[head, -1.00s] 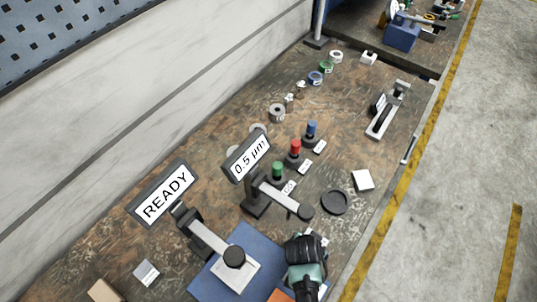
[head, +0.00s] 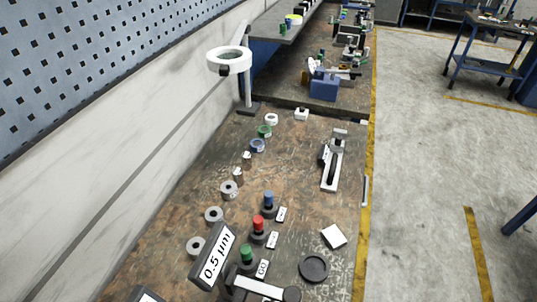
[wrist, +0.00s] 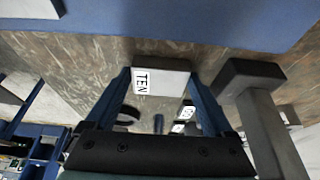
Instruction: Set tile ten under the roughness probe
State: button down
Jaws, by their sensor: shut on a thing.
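A white tile marked TEN (wrist: 165,82) is between the two blue fingers of my gripper (wrist: 160,78) in the wrist view. My gripper is shut on it, and the label shows at the tile's left end. A grey instrument arm with a dark head (wrist: 250,75) is close to the right of the tile. My gripper is outside the head view. There, the instrument with the 0.5 µm display (head: 213,258) and its arm (head: 262,289) are at the bottom edge. I cannot tell which instrument is the roughness probe.
A blue mat (wrist: 190,18) fills the top of the wrist view. In the head view, a black dish (head: 314,267) and a white block (head: 333,236) are at the right. Green, red and blue-handled gauges (head: 258,225) and several metal rings (head: 229,190) stand farther back.

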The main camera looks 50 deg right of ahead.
jog(key=shift+s+r, duration=0.1)
grip_release()
jog(key=shift+w+a+f, duration=0.15)
jog(key=shift+w+f, duration=0.05)
jog(key=shift+f, duration=0.05)
jog(key=shift+s, duration=0.1)
jog(key=shift+r, duration=0.2)
jog(key=p+v, duration=0.7)
jog(key=shift+r+p, duration=0.25)
jog(key=shift+p, duration=0.05)
